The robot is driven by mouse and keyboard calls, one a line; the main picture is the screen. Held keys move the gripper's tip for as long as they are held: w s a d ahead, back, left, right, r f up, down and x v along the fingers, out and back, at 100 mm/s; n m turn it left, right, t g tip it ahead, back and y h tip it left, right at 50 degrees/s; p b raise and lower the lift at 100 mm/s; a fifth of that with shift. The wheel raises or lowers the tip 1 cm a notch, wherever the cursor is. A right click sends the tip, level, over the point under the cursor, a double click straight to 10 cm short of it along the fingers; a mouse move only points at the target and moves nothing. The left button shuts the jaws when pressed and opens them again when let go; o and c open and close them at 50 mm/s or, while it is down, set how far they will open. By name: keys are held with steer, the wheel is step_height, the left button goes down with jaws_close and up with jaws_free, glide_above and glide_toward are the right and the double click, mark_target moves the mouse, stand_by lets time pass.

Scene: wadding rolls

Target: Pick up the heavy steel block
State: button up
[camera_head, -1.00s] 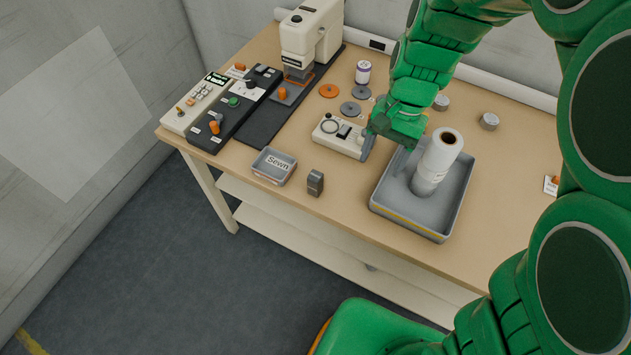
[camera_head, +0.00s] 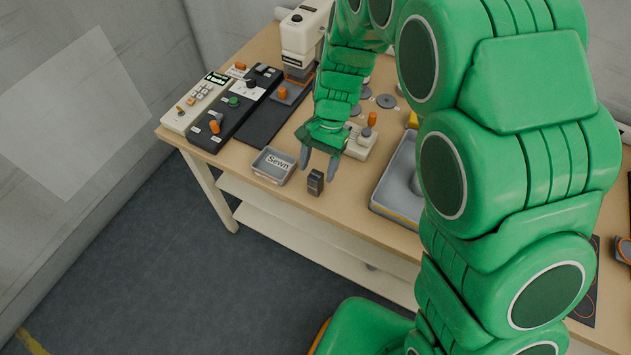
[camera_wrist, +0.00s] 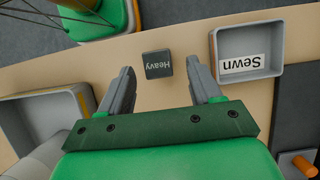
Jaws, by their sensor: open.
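The heavy steel block (camera_head: 315,182) is a small dark grey block standing on the table near its front edge, just right of the grey tray labelled "Sewn" (camera_head: 273,166). In the wrist view the block (camera_wrist: 158,64) shows its "Heavy" label, upside down, and lies ahead of the fingertips. My gripper (camera_head: 318,174) is above and behind the block in the head view, fingers pointing down. In the wrist view my gripper (camera_wrist: 160,82) is open and empty, with the block lined up between its two fingers, apart from both.
The "Sewn" tray (camera_wrist: 245,58) is close beside one finger in the wrist view. A larger grey tray (camera_head: 385,203) stands to the right, partly hidden by my arm. A beige control box (camera_head: 358,142) is behind my gripper. Bare table lies between block and larger tray.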

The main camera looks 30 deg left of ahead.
mark_target(312, 192)
steer(key=shift+x, duration=3.05)
jaws_close()
